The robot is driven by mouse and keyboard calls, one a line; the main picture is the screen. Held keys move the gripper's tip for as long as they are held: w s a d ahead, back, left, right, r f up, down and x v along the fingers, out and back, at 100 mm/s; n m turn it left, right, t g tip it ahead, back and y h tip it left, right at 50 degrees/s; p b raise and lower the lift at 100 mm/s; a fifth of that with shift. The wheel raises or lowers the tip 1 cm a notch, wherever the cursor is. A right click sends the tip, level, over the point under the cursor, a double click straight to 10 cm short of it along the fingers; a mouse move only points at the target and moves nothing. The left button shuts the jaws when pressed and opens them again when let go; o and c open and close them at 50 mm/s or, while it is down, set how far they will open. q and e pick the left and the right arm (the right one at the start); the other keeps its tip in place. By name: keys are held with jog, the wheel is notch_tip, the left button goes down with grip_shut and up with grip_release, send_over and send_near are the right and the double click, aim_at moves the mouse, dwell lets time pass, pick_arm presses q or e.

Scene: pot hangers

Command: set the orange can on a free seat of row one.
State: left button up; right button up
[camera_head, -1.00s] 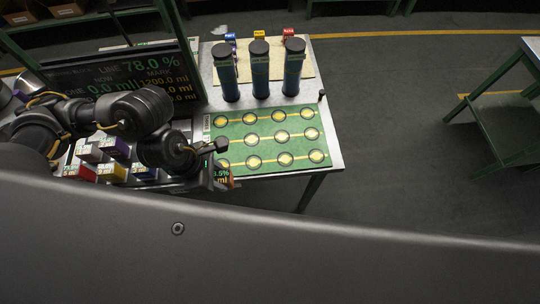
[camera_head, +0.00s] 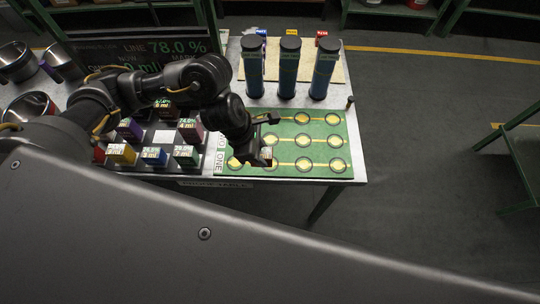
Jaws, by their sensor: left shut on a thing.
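The green board (camera_head: 320,152) on the table has rows of round yellow seats. The label reading ONE (camera_head: 219,162) stands at the left end of the front row. In that row the left seat (camera_head: 234,163), a right-of-middle seat (camera_head: 304,164) and the right seat (camera_head: 337,165) look empty. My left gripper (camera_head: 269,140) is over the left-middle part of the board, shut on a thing. Only a small pale bit of it (camera_head: 267,152) shows between the fingers; its orange colour cannot be made out. The gripper hides the seats beneath it. My right gripper is not in view.
Several coloured boxes (camera_head: 154,157) stand left of the board. Three tall dark cylinders (camera_head: 289,68) stand behind it. A dark display (camera_head: 150,50) rises at the back left, and steel pots (camera_head: 17,62) sit farther left. Floor lies open right of the table.

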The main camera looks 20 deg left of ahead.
aim_at(269, 151)
pick_arm(q)
jog(key=w+f, duration=0.1)
jog(key=f, duration=0.1)
jog(key=w+d+f, duration=0.1)
jog(key=w+f, duration=0.1)
jog(key=shift+d, duration=0.15)
notch_tip(269, 151, down, 3)
jog(key=shift+w+f, duration=0.1)
jog(key=shift+f, duration=0.05)
jog(key=shift+f, duration=0.15)
jog(key=o, duration=1.1)
